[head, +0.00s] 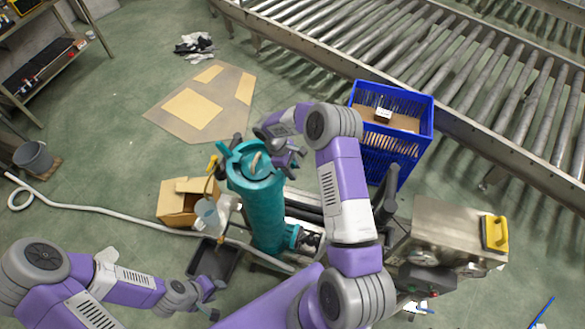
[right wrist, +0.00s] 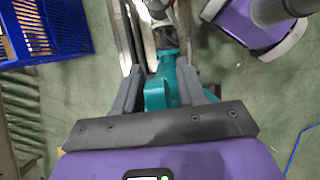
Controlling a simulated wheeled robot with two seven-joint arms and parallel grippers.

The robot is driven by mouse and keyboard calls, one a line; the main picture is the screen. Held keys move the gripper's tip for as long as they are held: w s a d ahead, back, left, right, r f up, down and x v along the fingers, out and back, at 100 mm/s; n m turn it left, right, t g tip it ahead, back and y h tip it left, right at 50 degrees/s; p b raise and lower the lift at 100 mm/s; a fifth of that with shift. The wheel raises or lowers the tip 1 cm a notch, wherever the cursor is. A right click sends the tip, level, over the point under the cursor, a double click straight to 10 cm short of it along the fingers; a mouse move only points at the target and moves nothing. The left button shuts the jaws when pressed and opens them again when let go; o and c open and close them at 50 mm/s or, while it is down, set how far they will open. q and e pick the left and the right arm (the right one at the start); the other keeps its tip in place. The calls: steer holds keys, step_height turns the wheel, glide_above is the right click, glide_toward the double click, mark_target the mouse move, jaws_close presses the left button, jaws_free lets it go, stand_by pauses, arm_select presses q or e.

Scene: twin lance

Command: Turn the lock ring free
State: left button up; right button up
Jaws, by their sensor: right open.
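A teal cylindrical housing (head: 262,212) stands upright in the middle of the head view. The teal lock ring (head: 238,166) with projecting lugs sits at its top; its right side is partly hidden by my right arm. My right gripper (head: 297,156) is beside the top, at the right of the ring. In the right wrist view a teal part of the housing (right wrist: 166,86) shows between and beyond my open right fingers; I cannot tell if they touch it. My left gripper (head: 209,299) is low at the left, well apart from the housing; its jaws are too small to read.
A blue crate (head: 428,125) stands behind right, before a roller conveyor (head: 480,60). A cardboard box (head: 176,203) and a dark tray (head: 226,275) are left of the housing. A metal cabinet with a yellow handle (head: 440,232) is at right. A white hose (head: 110,213) crosses the floor.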

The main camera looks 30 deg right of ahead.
steer(key=shift+f, duration=0.2)
jaws_close()
steer(key=shift+d, duration=0.1)
